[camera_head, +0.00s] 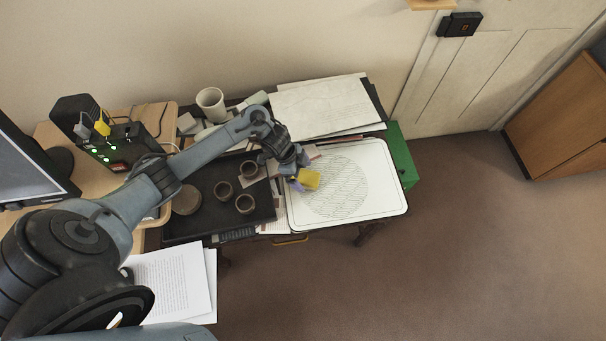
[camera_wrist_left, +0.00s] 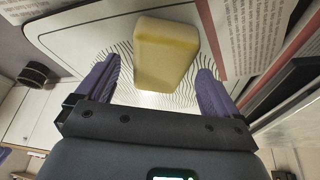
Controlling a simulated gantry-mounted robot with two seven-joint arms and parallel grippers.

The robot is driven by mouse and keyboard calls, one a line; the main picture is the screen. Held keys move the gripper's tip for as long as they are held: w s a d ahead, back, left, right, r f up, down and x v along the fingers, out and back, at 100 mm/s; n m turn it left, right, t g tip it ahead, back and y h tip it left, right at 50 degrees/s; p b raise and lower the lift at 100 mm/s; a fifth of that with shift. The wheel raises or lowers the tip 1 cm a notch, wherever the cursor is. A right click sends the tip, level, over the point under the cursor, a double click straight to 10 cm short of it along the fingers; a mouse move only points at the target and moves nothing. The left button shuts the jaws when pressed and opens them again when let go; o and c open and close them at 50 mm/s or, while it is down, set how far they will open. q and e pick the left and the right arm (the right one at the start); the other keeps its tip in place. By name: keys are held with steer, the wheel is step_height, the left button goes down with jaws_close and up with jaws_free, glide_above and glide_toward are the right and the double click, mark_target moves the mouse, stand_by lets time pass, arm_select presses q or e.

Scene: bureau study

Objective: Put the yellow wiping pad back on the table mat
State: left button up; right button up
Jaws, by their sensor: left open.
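The yellow wiping pad (camera_head: 310,178) is a small block at the left part of the white table mat (camera_head: 385,208), which has a round pattern of fine wavy lines. My left gripper (camera_head: 299,181) is at the pad, over the mat's left side. In the left wrist view the pad (camera_wrist_left: 167,50) shows between the two purple fingers of the open gripper (camera_wrist_left: 158,70), with gaps on both sides. The mat's lines (camera_wrist_left: 125,60) show behind it. I cannot tell whether the pad touches the mat. My right gripper is not in view.
Left of the mat, a dark tray (camera_head: 205,222) holds several small round cups. Papers (camera_head: 315,108) lie behind the mat, and a white mug (camera_head: 211,103) stands at the back. A green box (camera_head: 400,155) is at the mat's right. The mat's right half is clear.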

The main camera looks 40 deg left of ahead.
arm_select(q)
steer(key=v, duration=1)
steer(key=s+d+n+t+y+p, duration=0.15)
steer(key=d+t, duration=0.25)
steer(key=d, duration=1)
steer(key=s+r+n+g+y, duration=0.1)
steer(key=s+n, duration=0.3)
steer(key=s, duration=0.4)
steer(key=s+a+r+n+g+y, duration=0.1)
steer(key=s+r+n, duration=0.2)
steer(key=s, duration=0.5)
steer(key=shift+a+n+g, duration=0.25)
steer(key=shift+n+g, duration=0.15)
steer(key=shift+n, duration=0.35)
steer(key=shift+r, duration=0.1)
step_height(320, 180, up, 16)
steer(key=p, duration=1.5)
